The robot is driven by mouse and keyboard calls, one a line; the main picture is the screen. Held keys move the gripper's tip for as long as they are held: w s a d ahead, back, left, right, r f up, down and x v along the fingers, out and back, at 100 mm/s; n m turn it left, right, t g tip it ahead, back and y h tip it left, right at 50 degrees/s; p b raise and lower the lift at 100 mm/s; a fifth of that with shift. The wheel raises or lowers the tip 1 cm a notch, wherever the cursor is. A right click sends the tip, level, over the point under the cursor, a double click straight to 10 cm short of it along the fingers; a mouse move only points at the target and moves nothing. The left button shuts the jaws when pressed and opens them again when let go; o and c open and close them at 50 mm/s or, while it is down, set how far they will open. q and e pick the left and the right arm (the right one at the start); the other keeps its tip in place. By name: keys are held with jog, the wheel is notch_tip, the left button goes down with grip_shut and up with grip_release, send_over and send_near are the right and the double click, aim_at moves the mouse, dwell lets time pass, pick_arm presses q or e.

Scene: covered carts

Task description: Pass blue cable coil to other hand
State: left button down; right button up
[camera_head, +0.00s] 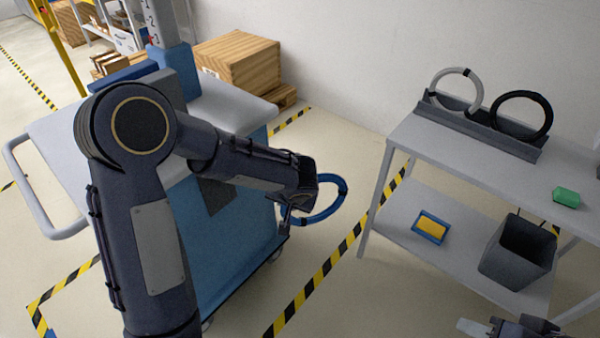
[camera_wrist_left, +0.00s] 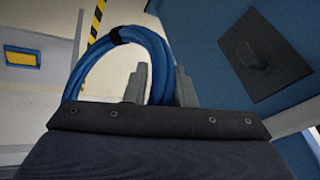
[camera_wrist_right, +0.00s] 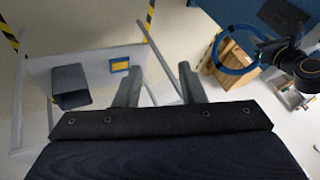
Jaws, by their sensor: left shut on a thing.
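The blue cable coil (camera_head: 342,192) hangs in the air beside the blue side of a covered cart, held by my left gripper (camera_head: 292,210). In the left wrist view the coil (camera_wrist_left: 78,72) is a ring with a black tie at its top, and one side passes between the fingers of my left gripper (camera_wrist_left: 160,88). My right gripper (camera_head: 490,328) is at the lower right of the head view, apart from the coil. In the right wrist view my right gripper (camera_wrist_right: 160,90) has its fingers spread with nothing between them, and the coil (camera_wrist_right: 218,52) shows at the upper right.
The covered cart (camera_head: 245,105) stands behind my left arm. A grey two-level table (camera_head: 405,145) at right carries a rack (camera_head: 480,128) with a white coil (camera_head: 436,82) and a black coil (camera_head: 549,108). A green item (camera_head: 566,197) lies on top. A bin (camera_head: 515,262) stands below.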

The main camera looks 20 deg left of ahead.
jog(key=o, duration=0.3)
jog(key=w+a+r+m+y, duration=0.1)
jog(key=w+a+m+y, duration=0.15)
jog(key=w+m, duration=0.45)
jog(key=w+a+r+m+y, duration=0.1)
jog(key=w+a+m, duration=0.25)
jog(key=w, duration=0.65)
jog(key=w+a+r+m+y, duration=0.1)
jog(key=w+a+m, duration=0.35)
jog(key=w, duration=0.45)
pick_arm(q)
jog(key=w+d+r+m+h, duration=0.1)
jog(key=w+d+r+m, duration=0.1)
jog(key=d, duration=0.6)
jog(key=w+d+r+m+t+h, duration=0.1)
jog(key=d+r+m+h, duration=0.1)
jog(key=d+m, duration=0.3)
jog(key=d+r, duration=0.1)
jog(key=d, duration=0.2)
jog(key=shift+w+d, duration=0.25)
jog(key=shift+w, duration=0.15)
pick_arm(e)
jog(key=x, duration=1.1)
jog(key=shift+d, duration=0.1)
